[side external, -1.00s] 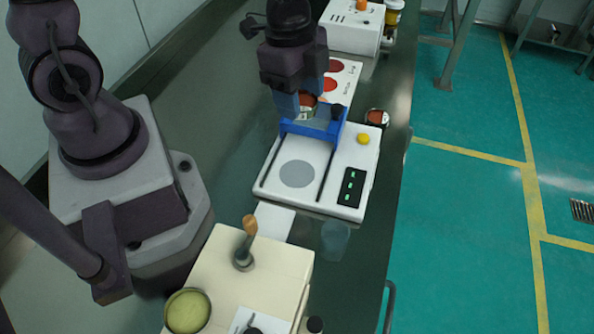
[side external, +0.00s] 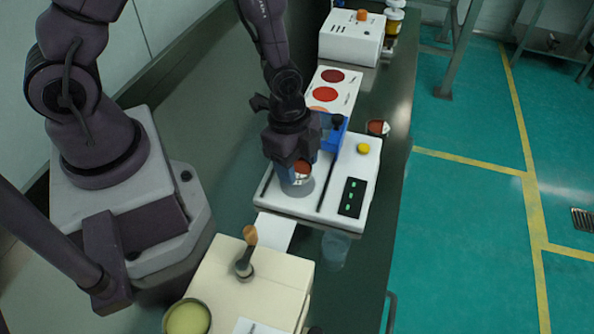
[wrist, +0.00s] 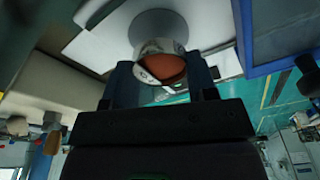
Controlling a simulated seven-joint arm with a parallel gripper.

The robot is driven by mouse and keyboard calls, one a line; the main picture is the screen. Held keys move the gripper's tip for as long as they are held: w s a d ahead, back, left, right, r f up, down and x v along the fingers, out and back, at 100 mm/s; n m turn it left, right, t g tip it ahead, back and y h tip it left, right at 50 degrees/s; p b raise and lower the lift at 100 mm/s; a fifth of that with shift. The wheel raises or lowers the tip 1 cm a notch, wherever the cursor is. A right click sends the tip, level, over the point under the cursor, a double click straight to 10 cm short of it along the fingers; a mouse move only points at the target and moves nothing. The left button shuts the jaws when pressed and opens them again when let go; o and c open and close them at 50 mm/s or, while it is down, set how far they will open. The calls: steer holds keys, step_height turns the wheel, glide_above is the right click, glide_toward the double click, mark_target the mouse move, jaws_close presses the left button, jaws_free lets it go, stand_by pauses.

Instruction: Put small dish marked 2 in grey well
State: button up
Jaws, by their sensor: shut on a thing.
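A small dish (side external: 302,167) with orange-red contents is held by my gripper (side external: 297,178) over the white machine (side external: 335,200). My gripper is shut on it, with one finger on each side. In the wrist view the dish (wrist: 163,66) sits between the fingertips; a dark mark shows on its pale side, but I cannot read a number. The grey well (side external: 300,187) is a round grey patch on the machine top, partly hidden by the gripper and dish. The grey well (wrist: 158,24) also shows just beyond the dish in the wrist view. I cannot tell whether the dish touches it.
A blue frame (side external: 335,134) stands on the machine behind the gripper. A yellow button (side external: 363,148) and a dark display (side external: 352,197) are at the right. Another red-filled dish (side external: 378,128) is beyond the machine. A cream box (side external: 225,280) with a wooden-handled tool (side external: 248,243) stands in front.

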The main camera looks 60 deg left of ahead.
steer(key=shift+f, duration=1.35)
steer(key=shift+f, duration=0.1)
steer(key=o, duration=1)
steer(key=s+a+r+n+t+y, duration=0.1)
steer(key=a+r+n, duration=0.15)
steer(key=r, duration=0.85)
steer(key=s+a+r+n+t+y, duration=0.1)
steer(key=a+r+n, duration=0.15)
steer(key=r, duration=0.85)
steer(key=shift+s+a+r+n+t, duration=0.3)
steer(key=shift+s+r+n+t, duration=0.15)
steer(key=shift+s+r+n, duration=0.9)
steer(key=shift+s+a+r+n+t, duration=0.45)
steer(key=shift+s+r+n, duration=0.4)
steer(key=shift+r+n, duration=0.95)
steer(key=shift+s+a+r+n+t, duration=0.2)
steer(key=shift+s+r+n+t, duration=0.3)
steer(key=shift+s+r+n, duration=1.1)
